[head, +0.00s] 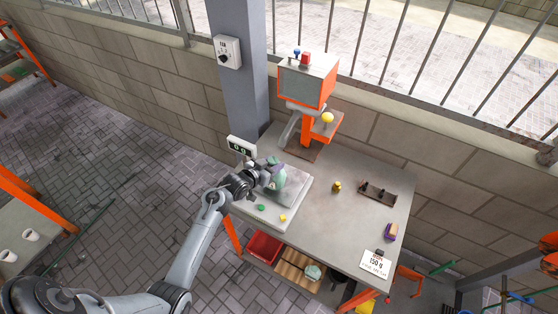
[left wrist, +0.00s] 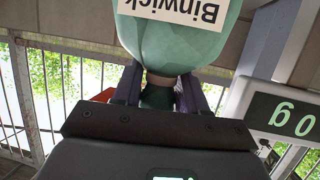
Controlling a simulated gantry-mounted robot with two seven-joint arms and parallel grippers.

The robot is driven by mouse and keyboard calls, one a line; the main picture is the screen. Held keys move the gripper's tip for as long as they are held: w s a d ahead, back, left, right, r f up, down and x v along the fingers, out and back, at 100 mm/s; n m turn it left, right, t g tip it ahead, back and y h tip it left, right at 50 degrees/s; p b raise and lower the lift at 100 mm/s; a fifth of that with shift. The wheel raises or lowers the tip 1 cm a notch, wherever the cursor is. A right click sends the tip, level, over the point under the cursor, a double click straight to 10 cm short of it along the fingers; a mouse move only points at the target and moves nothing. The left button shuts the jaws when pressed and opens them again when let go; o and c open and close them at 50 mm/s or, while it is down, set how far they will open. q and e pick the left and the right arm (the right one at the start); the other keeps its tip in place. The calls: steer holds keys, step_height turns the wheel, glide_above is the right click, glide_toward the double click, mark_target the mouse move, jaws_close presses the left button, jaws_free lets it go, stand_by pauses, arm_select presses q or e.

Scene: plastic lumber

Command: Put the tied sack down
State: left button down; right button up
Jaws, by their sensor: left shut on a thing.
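The tied sack (head: 277,180) is pale green. In the head view it is above the grey plate of the weighing scale (head: 298,194), at the left of the workbench. My left gripper (head: 262,177) is shut on it from the left. In the left wrist view the sack (left wrist: 180,45) fills the top middle, with a white label reading "Binwick" upside down. Its narrow neck is between the two fingers (left wrist: 158,92). The scale display (head: 240,147) reads 0 g. I cannot see a gap under the sack. My right gripper is not in view.
Green and yellow bits lie on the scale's front. The bench middle is mostly clear.

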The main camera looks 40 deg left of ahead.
arm_select(q)
steer(key=w, duration=0.3)
steer(key=shift+w+r, duration=0.15)
steer(key=shift+r, duration=0.1)
steer(key=shift+f, duration=0.9)
